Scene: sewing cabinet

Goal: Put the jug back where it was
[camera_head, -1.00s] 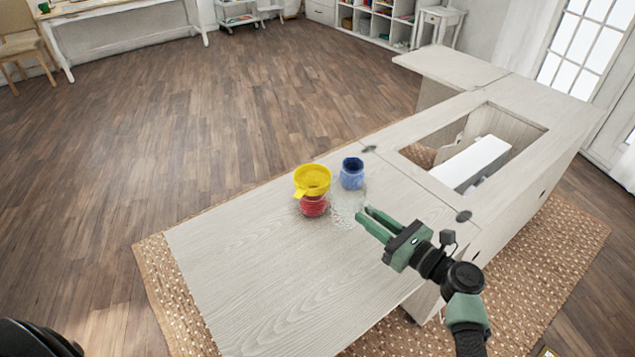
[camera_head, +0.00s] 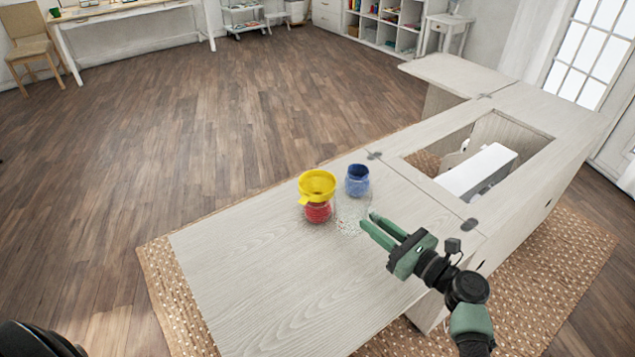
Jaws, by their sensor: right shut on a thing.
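The jug is just right of a jar with red contents (camera_head: 318,213) and in front of a blue jar (camera_head: 357,182). A yellow funnel (camera_head: 317,184) sits on the red jar's mouth. My left gripper is not in view.
The pale wooden cabinet table (camera_head: 270,275) is bare at its near left. To the right is a rectangular opening with a white machine (camera_head: 480,172) in it. A woven rug (camera_head: 545,250) lies beneath; open wood floor (camera_head: 170,140) spreads to the left.

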